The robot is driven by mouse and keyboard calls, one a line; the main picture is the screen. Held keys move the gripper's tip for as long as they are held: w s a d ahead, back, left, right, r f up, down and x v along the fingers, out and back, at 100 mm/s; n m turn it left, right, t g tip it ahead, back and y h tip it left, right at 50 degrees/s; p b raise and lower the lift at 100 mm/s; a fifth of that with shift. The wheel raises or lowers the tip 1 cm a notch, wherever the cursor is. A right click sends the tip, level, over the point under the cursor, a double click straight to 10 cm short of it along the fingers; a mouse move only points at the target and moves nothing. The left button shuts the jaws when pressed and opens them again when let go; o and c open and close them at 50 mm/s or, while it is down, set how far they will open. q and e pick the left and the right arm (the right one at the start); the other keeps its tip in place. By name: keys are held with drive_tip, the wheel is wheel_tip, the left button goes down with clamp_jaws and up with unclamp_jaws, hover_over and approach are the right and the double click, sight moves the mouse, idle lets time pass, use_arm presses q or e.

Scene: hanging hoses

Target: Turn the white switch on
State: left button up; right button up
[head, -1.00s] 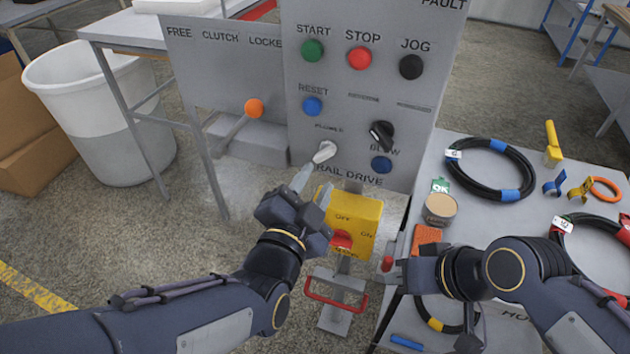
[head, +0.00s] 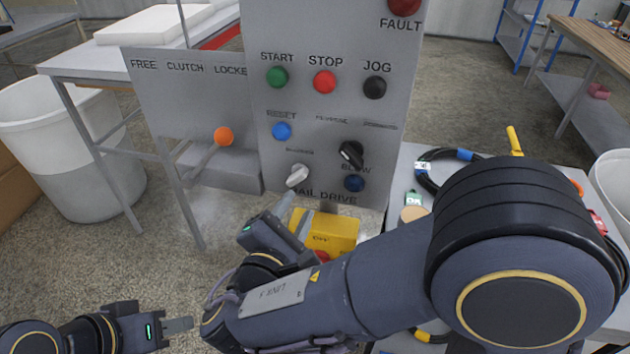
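The white switch (head: 298,174) is a rotary knob low on the grey control panel (head: 262,100), left of a black knob. Its handle is tilted, from lower left to upper right. The small label above it is too blurred to read. My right gripper (head: 292,212) is just below the switch, apart from it, fingers pointing up towards it. Its two fingers look spread, with nothing between them. My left gripper (head: 180,325) is low at the left, away from the panel. Its fingers overlap in this view, so their gap does not show.
A yellow box (head: 336,229) stands below, partly behind my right arm. The right table (head: 404,172) is largely covered by that arm.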

sight(296, 181)
drive_tip(key=shift+n+t+y, duration=0.4)
drive_tip(key=shift+t, duration=0.2)
drive_tip(key=w, duration=0.3)
drive_tip(key=w+p, duration=0.1)
drive_tip(key=w, duration=0.3)
drive_tip(key=shift+w+d+r+p, duration=0.1)
drive_tip(key=shift+d+r+p, duration=0.1)
drive_tip(key=shift+p, duration=0.1)
clamp_jaws()
